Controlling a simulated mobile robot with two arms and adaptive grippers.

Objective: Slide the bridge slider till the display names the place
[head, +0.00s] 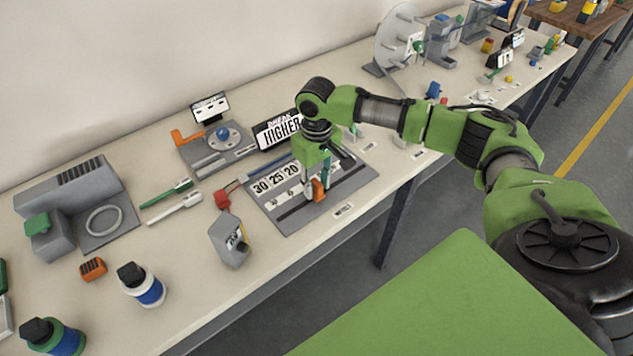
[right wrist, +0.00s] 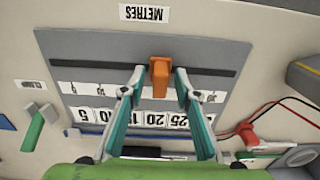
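The orange bridge slider (head: 318,190) stands in the dark slot of a grey board (head: 287,222) marked with number cards. The slider also shows in the right wrist view (right wrist: 160,80), roughly in line with the 20 card. My right gripper (head: 316,184) is down over the board with its fingers on either side of the slider. In the right wrist view the gripper (right wrist: 160,73) is open, with a small gap on both sides of the slider. The black display (head: 279,131) behind the board reads "HIGHER"; its smaller top line is unclear. My left gripper is out of view.
A red probe (head: 222,199) with a cable lies left of the board, and a grey meter (head: 230,243) stands in front of it. A grey device with a blue knob (head: 222,134) sits behind. A "METRES" label (right wrist: 144,13) lies beyond the board's edge.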

